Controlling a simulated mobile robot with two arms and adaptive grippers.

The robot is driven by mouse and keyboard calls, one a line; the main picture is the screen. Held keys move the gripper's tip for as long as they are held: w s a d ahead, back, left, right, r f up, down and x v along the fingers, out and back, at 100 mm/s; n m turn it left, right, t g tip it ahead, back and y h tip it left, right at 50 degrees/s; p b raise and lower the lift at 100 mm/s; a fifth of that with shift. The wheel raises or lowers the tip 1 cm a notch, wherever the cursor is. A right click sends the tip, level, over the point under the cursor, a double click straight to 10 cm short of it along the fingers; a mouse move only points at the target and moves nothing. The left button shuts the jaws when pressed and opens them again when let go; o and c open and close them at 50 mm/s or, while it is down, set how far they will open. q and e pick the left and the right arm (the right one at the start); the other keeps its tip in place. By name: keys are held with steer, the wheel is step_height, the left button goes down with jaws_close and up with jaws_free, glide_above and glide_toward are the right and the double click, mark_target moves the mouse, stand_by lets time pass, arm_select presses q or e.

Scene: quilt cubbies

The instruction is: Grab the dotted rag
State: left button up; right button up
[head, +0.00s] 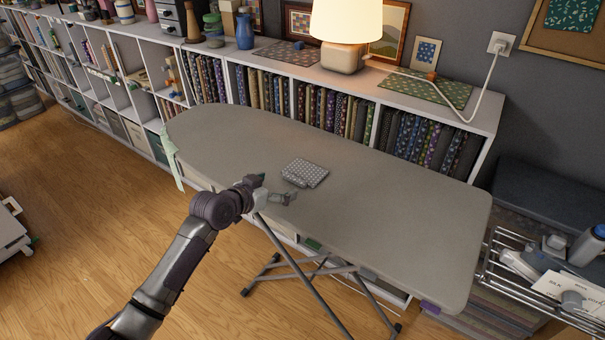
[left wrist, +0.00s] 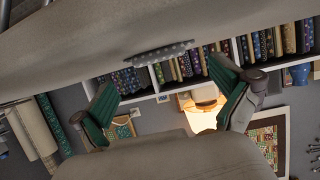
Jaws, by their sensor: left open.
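The dotted rag (head: 305,173) is a small grey folded cloth with pale dots, lying flat near the middle of the ironing board (head: 400,225). My left gripper (head: 278,189) is at the board's near edge, just left of and nearer than the rag, apart from it. In the left wrist view, which is upside down, the rag (left wrist: 158,53) shows edge-on on the board (left wrist: 120,30). It lies ahead of and between the spread green-padded fingers of the left gripper (left wrist: 166,85). Nothing is between the fingers. My right gripper is not in view.
A pale green cloth (head: 172,158) hangs from the board's left end. Low white shelves (head: 280,65) with folded fabrics stand behind, bearing a lit lamp (head: 345,25). A wire rack (head: 520,275) with an iron and bottle stands right. The board around the rag is clear.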

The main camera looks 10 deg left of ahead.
mark_target(292, 180)
arm_select(q)
steer(key=p+x, duration=0.1)
steer(key=x, duration=0.4)
steer(key=shift+w+d, duration=0.1)
steer(key=shift+d, duration=0.15)
steer(key=c, duration=0.9)
steer(key=shift+r, duration=0.1)
